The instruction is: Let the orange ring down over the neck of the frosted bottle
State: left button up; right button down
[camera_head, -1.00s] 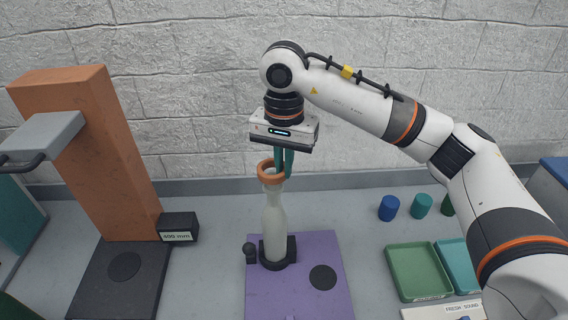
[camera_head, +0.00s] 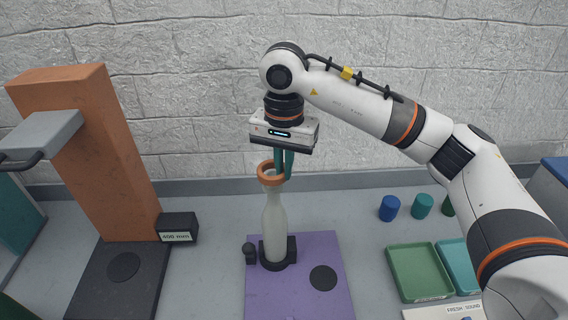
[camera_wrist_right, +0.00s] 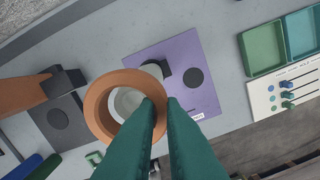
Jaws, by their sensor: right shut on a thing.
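The frosted bottle (camera_head: 273,218) stands upright in a dark holder on the purple mat (camera_head: 325,250). My right gripper (camera_head: 283,176) points down above it, its teal fingers shut on the wall of the orange ring (camera_head: 264,180). The ring lies roughly flat at the bottle's top in the head view. In the right wrist view the ring (camera_wrist_right: 95,108) shows a pale round shape inside its opening, apparently the bottle's top. The bottle's lower part (camera_wrist_right: 151,70) shows beyond the rim. I cannot tell whether the ring is around the neck or just above it. My left gripper is out of view.
An orange pillar (camera_head: 85,150) with a grey arm rises from a dark base at left, beside a black labelled block (camera_head: 178,227). Green (camera_head: 418,272) and teal trays lie at right, with blue and teal cylinders (camera_head: 389,208) behind. A stone wall closes the back.

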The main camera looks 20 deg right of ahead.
jog(key=shift+f, duration=0.3)
jog(key=c, duration=1.5)
grip_release()
jog(key=shift+o, duration=0.2)
jog(key=shift+r+b, duration=0.1)
jog(key=shift+b, duration=0.2)
jog(key=shift+r, duration=0.35)
notch_tip(320, 180, up, 11)
jog(key=b, duration=0.1)
jog(key=shift+b, duration=0.4)
